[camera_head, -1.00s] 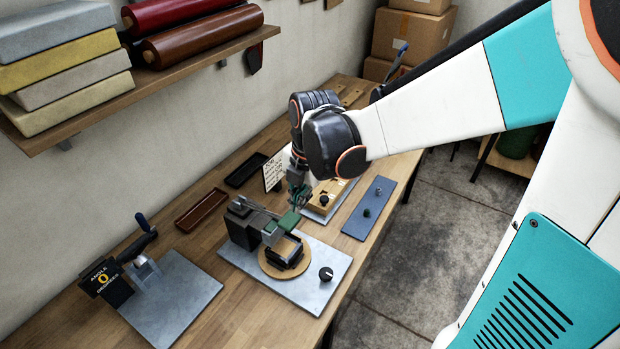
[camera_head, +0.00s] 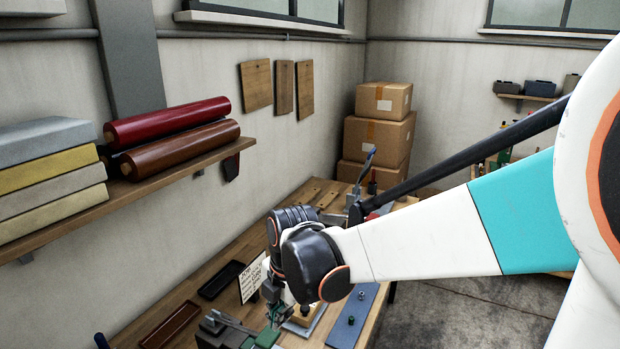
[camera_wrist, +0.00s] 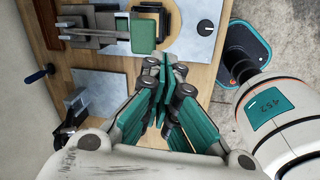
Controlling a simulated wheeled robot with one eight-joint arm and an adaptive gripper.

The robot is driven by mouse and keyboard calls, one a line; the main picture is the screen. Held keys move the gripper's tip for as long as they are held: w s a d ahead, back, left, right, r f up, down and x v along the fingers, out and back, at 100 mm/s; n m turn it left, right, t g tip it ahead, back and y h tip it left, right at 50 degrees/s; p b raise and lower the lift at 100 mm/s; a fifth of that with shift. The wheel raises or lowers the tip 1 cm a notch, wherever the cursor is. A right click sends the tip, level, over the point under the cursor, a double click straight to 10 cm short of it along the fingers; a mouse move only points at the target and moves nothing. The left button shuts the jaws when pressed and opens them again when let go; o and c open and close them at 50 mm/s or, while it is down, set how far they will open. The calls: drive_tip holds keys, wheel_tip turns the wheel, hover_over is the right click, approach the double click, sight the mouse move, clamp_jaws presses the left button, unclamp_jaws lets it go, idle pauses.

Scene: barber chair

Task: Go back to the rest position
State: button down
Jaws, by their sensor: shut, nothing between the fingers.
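My gripper (camera_head: 273,312) hangs over the wooden workbench (camera_head: 245,249) at the lower middle of the head view, just behind a fixture with a green block (camera_head: 267,338). In the wrist view my gripper (camera_wrist: 165,72) has its green fingers drawn together and holds nothing. There the green block (camera_wrist: 143,34) and the grey plate with a black knob (camera_wrist: 206,27) lie beyond the fingertips. In the head view the fixture is cut off by the bottom edge, and the fingertips are small and partly unclear.
A shelf (camera_head: 128,199) with rolls and stacked slabs juts from the left wall. A blue mat (camera_head: 353,316) lies right of my gripper. Cardboard boxes (camera_head: 378,138) stand at the back. A second grey plate (camera_wrist: 98,82) with a crank tool shows in the wrist view.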

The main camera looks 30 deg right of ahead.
drive_tip(key=s+f+m+t+b, duration=0.2)
drive_tip(key=s+m+b, duration=0.3)
drive_tip(key=m, duration=0.6)
drive_tip(key=s+d+f+m+t+b, duration=0.1)
drive_tip(key=s+f+m+t+b, duration=0.2)
drive_tip(key=s+m+b, duration=0.3)
drive_tip(key=f+m+b, duration=0.1)
drive_tip(key=m+b, duration=0.1)
drive_tip(key=m, duration=0.3)
drive_tip(key=shift+s+d+m+h+b, duration=0.2)
drive_tip(key=shift+s+m+h+b, duration=0.1)
drive_tip(key=shift+m+h, duration=0.1)
